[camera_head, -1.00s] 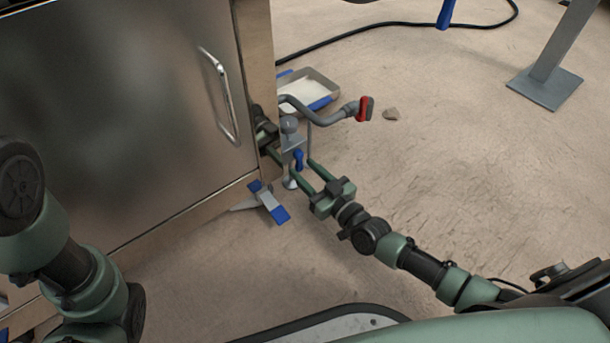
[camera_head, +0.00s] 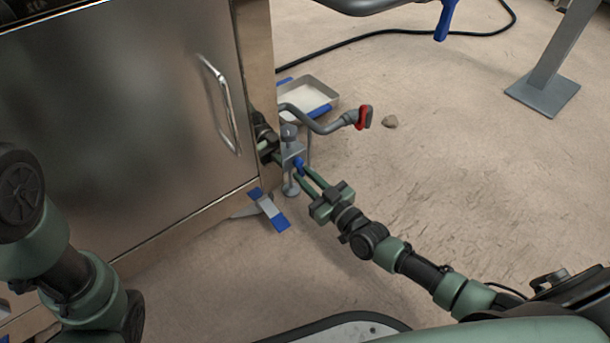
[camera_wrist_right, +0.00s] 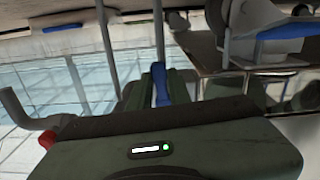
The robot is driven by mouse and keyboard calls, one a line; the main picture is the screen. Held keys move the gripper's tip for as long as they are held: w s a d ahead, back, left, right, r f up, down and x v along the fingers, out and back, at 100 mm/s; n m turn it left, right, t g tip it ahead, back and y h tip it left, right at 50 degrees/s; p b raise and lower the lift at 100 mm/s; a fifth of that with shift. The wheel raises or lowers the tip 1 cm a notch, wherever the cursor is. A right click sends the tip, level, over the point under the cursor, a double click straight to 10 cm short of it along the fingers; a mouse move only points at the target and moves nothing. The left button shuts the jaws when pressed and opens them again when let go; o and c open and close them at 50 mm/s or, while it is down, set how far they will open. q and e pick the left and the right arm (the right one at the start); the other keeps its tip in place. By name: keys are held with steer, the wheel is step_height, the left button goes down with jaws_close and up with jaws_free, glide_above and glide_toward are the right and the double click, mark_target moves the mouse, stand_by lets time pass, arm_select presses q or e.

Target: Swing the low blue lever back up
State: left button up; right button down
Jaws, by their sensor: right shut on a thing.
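The low blue lever (camera_head: 299,164) hangs from a grey metal fitting (camera_head: 291,148) beside the lower corner of the steel cabinet. My right gripper (camera_head: 305,175) reaches in from the lower right and is shut on this lever. In the right wrist view the blue lever (camera_wrist_right: 160,86) stands between the two green fingers, its lower part hidden by the gripper body. My left arm shows at the left edge of the head view, but its gripper is not in view.
A grey bent pipe with a red-capped end (camera_head: 364,117) sticks out just above my right gripper. A tray (camera_head: 320,90) lies on the floor behind it. A blue-ended foot (camera_head: 269,211) juts from the steel cabinet (camera_head: 150,120). Floor to the right is mostly clear.

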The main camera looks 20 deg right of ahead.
steer(key=shift+w+d+r+n+p, duration=0.15)
steer(key=shift+d+r+n+p, duration=0.4)
steer(key=shift+n+p, duration=1.75)
steer(key=shift+w+d+r+n+p, duration=0.2)
steer(key=shift+d+r+n+p, duration=0.7)
steer(key=shift+n, duration=2.45)
steer(key=shift+w+d+r+n+p, duration=0.15)
steer(key=shift+r+n+p, duration=0.25)
steer(key=shift+n+p, duration=2.05)
steer(key=shift+n+b, duration=0.4)
steer(key=shift+n, duration=0.1)
steer(key=c, duration=1.3)
jaws_free()
